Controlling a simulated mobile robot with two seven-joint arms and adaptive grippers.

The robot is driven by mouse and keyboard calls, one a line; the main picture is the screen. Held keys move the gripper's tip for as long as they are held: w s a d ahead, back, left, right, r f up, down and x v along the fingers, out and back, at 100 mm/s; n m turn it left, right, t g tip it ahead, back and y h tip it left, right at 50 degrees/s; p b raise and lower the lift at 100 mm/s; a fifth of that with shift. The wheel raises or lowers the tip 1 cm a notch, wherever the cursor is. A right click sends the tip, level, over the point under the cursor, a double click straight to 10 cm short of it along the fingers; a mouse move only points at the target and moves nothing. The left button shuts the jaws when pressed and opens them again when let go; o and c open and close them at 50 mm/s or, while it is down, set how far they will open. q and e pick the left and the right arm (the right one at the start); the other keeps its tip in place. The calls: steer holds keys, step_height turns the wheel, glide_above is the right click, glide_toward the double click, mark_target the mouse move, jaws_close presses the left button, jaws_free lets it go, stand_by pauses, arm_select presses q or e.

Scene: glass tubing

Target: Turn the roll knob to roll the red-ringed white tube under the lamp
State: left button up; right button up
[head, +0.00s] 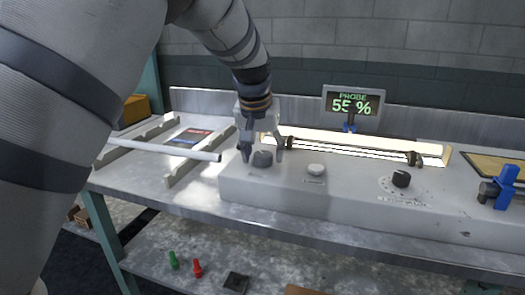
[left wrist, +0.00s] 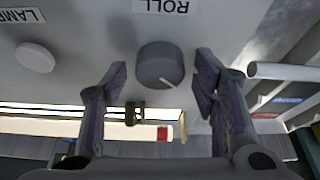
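The grey roll knob (head: 262,158) stands on the pale console, under my left gripper (head: 263,150). In the left wrist view the round knob (left wrist: 160,64), with a white pointer line, lies between the tips of my open left gripper (left wrist: 162,74). Both fingers appear clear of it; contact is hard to judge. The lamp strip (head: 350,143) glows behind the knob. A red band (left wrist: 162,133) shows against the bright strip in the left wrist view; the tube under it is washed out by glare. My right gripper is not in view.
A plain white tube (head: 165,149) lies on a rack at left. A button (head: 316,169) and black dial (head: 401,179) sit right of the knob. The probe display (head: 351,104) reads 55%. A blue fixture (head: 506,186) stands at far right.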

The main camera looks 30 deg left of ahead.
arm_select(q)
steer(key=shift+r, duration=0.1)
steer(key=v, duration=1.1)
steer(key=shift+r, duration=0.4)
steer(key=shift+s, duration=0.15)
